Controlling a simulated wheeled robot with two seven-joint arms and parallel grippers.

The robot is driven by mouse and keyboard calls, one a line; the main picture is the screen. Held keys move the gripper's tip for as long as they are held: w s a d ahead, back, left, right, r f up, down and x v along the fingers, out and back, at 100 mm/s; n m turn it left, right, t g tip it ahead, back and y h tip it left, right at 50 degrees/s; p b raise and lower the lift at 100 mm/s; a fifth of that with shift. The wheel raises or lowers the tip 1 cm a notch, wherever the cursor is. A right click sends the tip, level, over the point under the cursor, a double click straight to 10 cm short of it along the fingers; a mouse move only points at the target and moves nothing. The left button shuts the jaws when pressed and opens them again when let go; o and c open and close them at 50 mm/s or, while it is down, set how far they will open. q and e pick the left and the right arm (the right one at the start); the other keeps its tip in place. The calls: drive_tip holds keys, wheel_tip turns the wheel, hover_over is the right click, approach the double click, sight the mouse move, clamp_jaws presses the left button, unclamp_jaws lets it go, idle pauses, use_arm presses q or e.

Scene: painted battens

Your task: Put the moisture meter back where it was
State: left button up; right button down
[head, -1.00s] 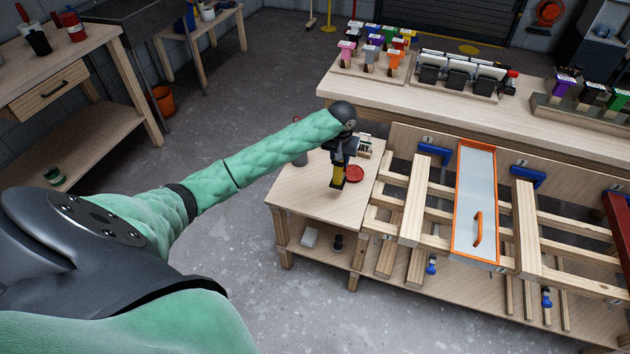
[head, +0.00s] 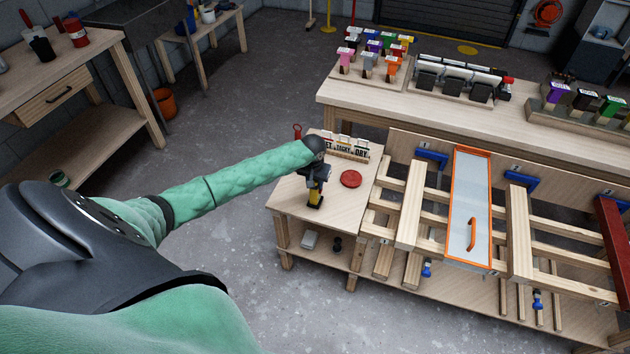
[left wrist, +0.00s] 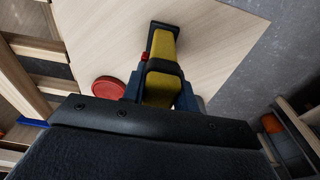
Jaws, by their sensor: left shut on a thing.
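The moisture meter (head: 315,199) is yellow with a dark end. My left gripper (head: 317,180) is shut on it and holds it upright over the left part of the small side table (head: 290,200). In the left wrist view the meter (left wrist: 162,52) sits between the fingers of my left gripper (left wrist: 160,82), its dark end toward the tabletop (left wrist: 105,35). Whether that end touches the table I cannot tell. My right gripper is not in view.
A red disc (head: 351,178) lies right of the meter. Lettered cards reading "TACKY" and "DRY" (head: 345,149) stand behind it, with a red-handled item (head: 297,131) at the back left. The rack holds battens and an orange-edged panel (head: 470,205). The table's front is clear.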

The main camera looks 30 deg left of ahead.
use_arm(q)
drive_tip(key=shift+f, duration=0.25)
drive_tip(key=o, duration=0.8)
drive_tip(key=shift+c, duration=0.2)
drive_tip(key=shift+o, duration=0.4)
